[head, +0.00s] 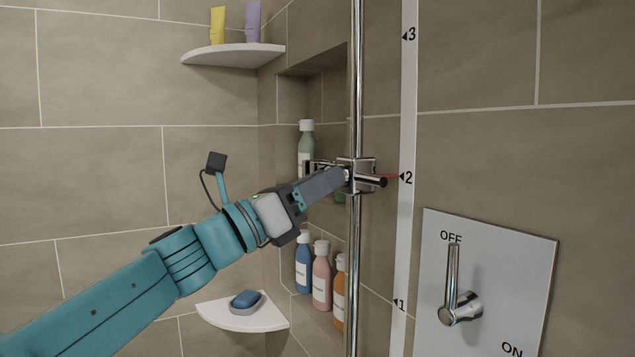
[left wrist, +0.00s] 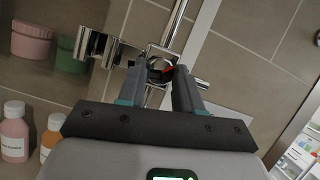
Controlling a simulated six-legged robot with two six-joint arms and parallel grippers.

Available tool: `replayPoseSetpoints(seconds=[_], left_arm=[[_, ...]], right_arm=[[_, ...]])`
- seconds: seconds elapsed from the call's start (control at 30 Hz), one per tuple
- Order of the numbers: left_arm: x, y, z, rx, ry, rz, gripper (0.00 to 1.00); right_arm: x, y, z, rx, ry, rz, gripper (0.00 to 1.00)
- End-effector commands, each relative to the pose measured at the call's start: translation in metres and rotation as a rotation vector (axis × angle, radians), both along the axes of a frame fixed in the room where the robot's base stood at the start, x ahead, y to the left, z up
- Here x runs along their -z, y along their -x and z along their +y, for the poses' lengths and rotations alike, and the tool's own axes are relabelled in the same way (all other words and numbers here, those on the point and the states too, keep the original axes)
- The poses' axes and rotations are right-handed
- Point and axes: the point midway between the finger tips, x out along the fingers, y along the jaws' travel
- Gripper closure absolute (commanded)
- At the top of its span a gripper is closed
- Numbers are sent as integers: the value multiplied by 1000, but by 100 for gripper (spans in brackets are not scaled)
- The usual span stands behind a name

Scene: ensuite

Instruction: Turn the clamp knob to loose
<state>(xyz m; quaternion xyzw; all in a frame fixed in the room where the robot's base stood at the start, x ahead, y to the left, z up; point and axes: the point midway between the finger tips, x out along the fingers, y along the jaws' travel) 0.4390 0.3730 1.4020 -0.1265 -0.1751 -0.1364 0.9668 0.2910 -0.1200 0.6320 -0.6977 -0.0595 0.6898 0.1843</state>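The clamp (head: 357,163) is a chrome block on a vertical chrome rail, at about the 2 mark of the white scale. A chrome bar (head: 372,181) sticks out to its right. My left gripper (head: 346,176) reaches the clamp from the left in the head view. In the left wrist view its two fingers (left wrist: 161,76) stand apart, one on each side of the dark round clamp knob (left wrist: 159,67). I cannot tell whether they touch it. A red mark shows by the knob. The fingers hide much of the knob in the head view. My right gripper is not in view.
A niche behind the rail holds a green bottle (head: 306,141) and several lower bottles (head: 321,277). A corner shelf (head: 237,55) holds two tubes; a lower one (head: 242,314) holds a soap dish. A lever panel (head: 516,254) is on the right wall.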

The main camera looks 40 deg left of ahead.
Motion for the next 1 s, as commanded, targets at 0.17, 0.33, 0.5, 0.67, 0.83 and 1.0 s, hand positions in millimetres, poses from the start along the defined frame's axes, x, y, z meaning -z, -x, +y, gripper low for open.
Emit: replayPoseSetpoints(seconds=[0.17,0.33,0.5,0.67,0.83,1.0], left_arm=[[0,1,0,4,-1,-1,96],[-1,1,1,3,14,3,96],[-1,1,0,5,73,19,96],[-3,2,-1,5,178,47,96],[-5,2,-2,5,326,91,96],[-7,3,-3,5,484,135,96]], right_arm=[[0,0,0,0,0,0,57],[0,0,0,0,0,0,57],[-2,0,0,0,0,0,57],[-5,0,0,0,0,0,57],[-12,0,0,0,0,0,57],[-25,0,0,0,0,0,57]])
